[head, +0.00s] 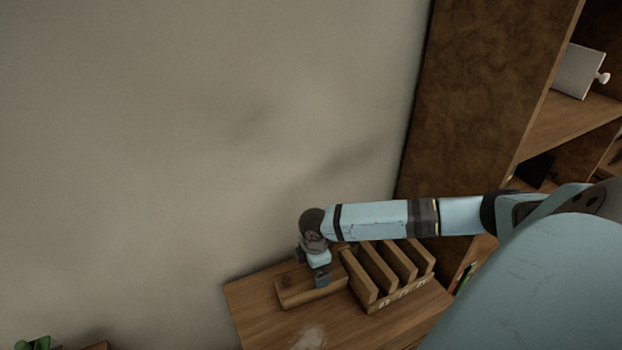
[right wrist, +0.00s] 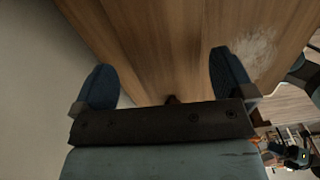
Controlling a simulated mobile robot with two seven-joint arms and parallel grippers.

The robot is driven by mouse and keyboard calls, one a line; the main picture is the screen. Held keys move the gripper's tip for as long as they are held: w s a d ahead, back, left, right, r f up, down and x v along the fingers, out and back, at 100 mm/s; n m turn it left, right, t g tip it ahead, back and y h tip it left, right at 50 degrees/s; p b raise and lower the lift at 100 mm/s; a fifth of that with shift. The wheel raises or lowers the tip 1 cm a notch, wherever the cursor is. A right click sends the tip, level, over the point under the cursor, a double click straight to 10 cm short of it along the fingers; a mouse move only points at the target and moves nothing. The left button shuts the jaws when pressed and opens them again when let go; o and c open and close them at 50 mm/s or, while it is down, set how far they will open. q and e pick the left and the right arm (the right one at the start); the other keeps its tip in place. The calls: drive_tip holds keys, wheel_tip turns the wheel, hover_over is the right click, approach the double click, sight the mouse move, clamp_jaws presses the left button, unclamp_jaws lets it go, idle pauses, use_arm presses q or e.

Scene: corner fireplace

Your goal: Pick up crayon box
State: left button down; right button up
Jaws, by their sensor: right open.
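No thing in view is clearly marked as a crayon box. A low wooden box or block (head: 296,291) lies on the wooden tabletop (head: 262,318) in the head view, and I cannot tell if it is the crayon box. My right gripper (head: 322,282) is over its right part, pointing down; I cannot tell if they touch. In the right wrist view the two blue fingers of my right gripper (right wrist: 168,85) are wide apart, with wood surface beyond them. A small dark bit (right wrist: 172,99) shows between them at the palm edge. My left gripper is out of view.
A slotted wooden rack (head: 408,288) stands just right of the block. A tall brown shelf unit (head: 470,100) rises at the right, and a plain wall (head: 200,130) is behind. The tabletop's front has a pale patch (head: 308,338). A green item (head: 36,343) is at lower left.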

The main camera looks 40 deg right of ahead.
sight(308, 296)
drive_tip(key=shift+s+d+f+p, duration=0.1)
drive_tip(key=shift+s+f+p, duration=0.1)
drive_tip(key=shift+f, duration=1.15)
drive_tip(key=shift+s+f+p, duration=0.1)
drive_tip(key=shift+f+p, duration=0.1)
drive_tip(key=shift+f, duration=1.1)
drive_tip(key=c, duration=0.8)
